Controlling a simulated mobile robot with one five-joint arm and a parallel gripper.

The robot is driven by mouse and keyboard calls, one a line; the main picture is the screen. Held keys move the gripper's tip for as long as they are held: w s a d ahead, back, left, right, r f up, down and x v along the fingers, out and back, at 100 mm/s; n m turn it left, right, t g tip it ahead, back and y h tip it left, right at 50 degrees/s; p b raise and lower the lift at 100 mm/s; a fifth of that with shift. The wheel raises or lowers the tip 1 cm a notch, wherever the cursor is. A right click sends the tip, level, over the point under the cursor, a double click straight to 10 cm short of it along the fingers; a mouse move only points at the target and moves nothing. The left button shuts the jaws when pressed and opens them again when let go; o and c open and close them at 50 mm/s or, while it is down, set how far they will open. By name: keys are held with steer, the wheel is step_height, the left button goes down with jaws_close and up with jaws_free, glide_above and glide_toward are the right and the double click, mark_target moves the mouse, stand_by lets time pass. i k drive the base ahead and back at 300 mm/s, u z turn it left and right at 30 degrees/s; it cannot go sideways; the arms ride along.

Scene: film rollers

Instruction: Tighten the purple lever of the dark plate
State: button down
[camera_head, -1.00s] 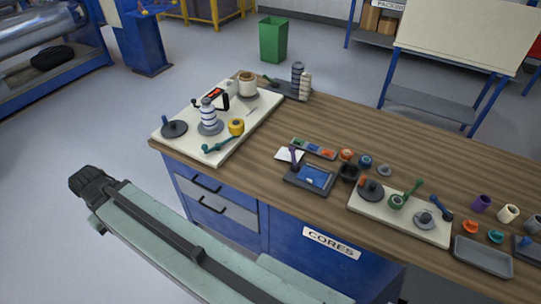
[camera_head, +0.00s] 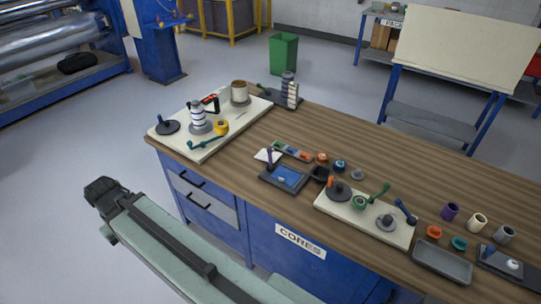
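The dark plate (camera_head: 266,181) lies near the front edge of the bench, left of the middle. It carries a blue panel (camera_head: 287,176). The purple lever (camera_head: 269,158) stands up at the plate's left back corner, close to a white card. How tight the lever is cannot be seen. My arm (camera_head: 165,238) shows in the lower left, in front of the bench and apart from the plate; its dark end (camera_head: 103,194) is beyond the bench's left front. No gripper fingers can be made out.
A cream board (camera_head: 345,212) with green and blue levers lies right of the plate. Another cream board (camera_head: 180,143) holds rollers at the left. A grey tray (camera_head: 441,264), small cups and tubes are at the right. Floor is clear at left.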

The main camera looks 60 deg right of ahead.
mark_target(270, 167)
steer(key=u, duration=0.5)
steer(key=i, duration=1.1)
steer(key=u, duration=0.1)
